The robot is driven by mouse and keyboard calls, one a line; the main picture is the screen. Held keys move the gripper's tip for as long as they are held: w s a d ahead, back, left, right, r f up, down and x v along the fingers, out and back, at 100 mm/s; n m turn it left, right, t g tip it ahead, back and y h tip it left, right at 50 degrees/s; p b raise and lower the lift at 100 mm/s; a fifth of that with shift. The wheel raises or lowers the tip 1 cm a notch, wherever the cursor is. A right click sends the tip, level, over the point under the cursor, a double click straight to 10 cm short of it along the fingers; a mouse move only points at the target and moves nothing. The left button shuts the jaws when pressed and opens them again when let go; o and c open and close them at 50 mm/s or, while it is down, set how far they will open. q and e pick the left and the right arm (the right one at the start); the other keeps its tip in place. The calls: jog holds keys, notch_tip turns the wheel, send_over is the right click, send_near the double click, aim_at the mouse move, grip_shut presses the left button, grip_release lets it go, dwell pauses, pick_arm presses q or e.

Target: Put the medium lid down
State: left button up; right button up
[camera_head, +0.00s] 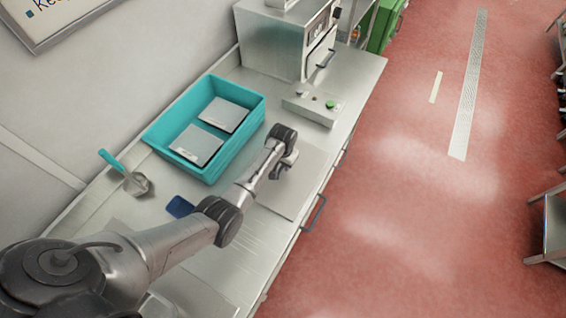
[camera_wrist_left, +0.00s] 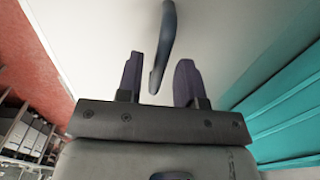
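A flat pale plate, which looks like the medium lid (camera_head: 307,172), lies on the steel counter beside the teal bin. My left gripper (camera_head: 279,173) is low over its middle. In the left wrist view the pale surface (camera_wrist_left: 100,35) fills the background, with a dark curved handle (camera_wrist_left: 166,45) rising from it. The fingers of my left gripper (camera_wrist_left: 158,82) are apart, one on each side of the handle, with gaps visible. Whether the lid lies fully flat is hard to tell. My right gripper is not in view.
The teal bin (camera_head: 161,134) holds two flat grey-white items. A scoop with a teal handle (camera_head: 112,161) and a blue item (camera_head: 180,207) lie left of my arm. A control box (camera_head: 313,104) and a steel machine (camera_head: 270,40) stand at the back. The counter's front edge is close.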

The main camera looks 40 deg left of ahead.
pick_arm(q)
jog(key=shift+o, duration=0.3)
notch_tip(320, 180, up, 12)
jog(key=p, duration=0.1)
jog(key=s+d+f+m+t+y, duration=0.1)
jog(key=s+d+f, duration=0.15)
jog(key=s, duration=0.55)
jog(key=s+d+f+m+t, duration=0.1)
jog(key=s+d+f, duration=0.15)
jog(key=s, duration=0.55)
jog(key=s+d+r+m, duration=0.1)
jog(key=s+d+r, duration=0.1)
jog(key=s, duration=0.7)
jog(key=s+d+r+m+t+h, duration=0.1)
jog(key=s+d+r, duration=0.2)
jog(key=s+d, duration=0.2)
jog(key=s, duration=0.3)
jog(key=shift+s+r+t, duration=0.15)
jog(key=shift+s+t, duration=0.15)
jog(key=shift+s, duration=0.1)
